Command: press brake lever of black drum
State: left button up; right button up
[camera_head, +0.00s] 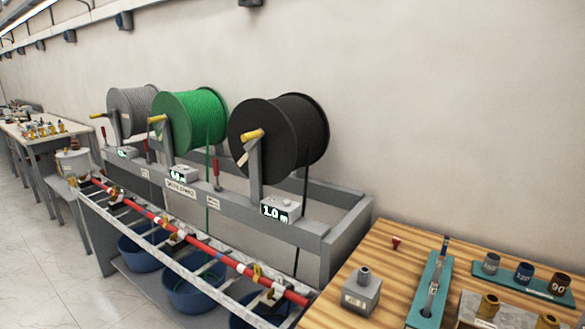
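The black drum (303,130) is the right-hand one of three drums on a grey metal stand (232,198). Its yellow crank handle (252,135) is at its front left, and a black line hangs below it. A red-handled lever (216,170) stands upright on the stand's front beam, left of the black drum's support post. It appears to be the black drum's brake lever. A counter box (281,208) reading 1.0 m sits right of it. Neither of my grippers is in view.
A green drum (195,120) and a grey drum (128,110) stand to the left, with similar red levers. A red-and-white bar (205,245) runs along the front above blue buckets (190,290). A wooden table (385,262) with parts is at right.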

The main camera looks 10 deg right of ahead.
aim_at(214, 162)
jog(key=i+j+z, duration=0.15)
jog(key=z, duration=0.2)
jog(key=i+j+z, duration=0.1)
jog(key=j+z, duration=0.15)
jog(key=z, duration=0.15)
jog(key=j+z, duration=0.2)
jog(key=z, duration=0.15)
jog(key=i+j+z, duration=0.1)
jog(key=j, duration=0.45)
jog(key=i+j, duration=0.1)
jog(key=j, duration=0.45)
jog(key=i+j+z, duration=0.15)
jog(key=j, duration=0.4)
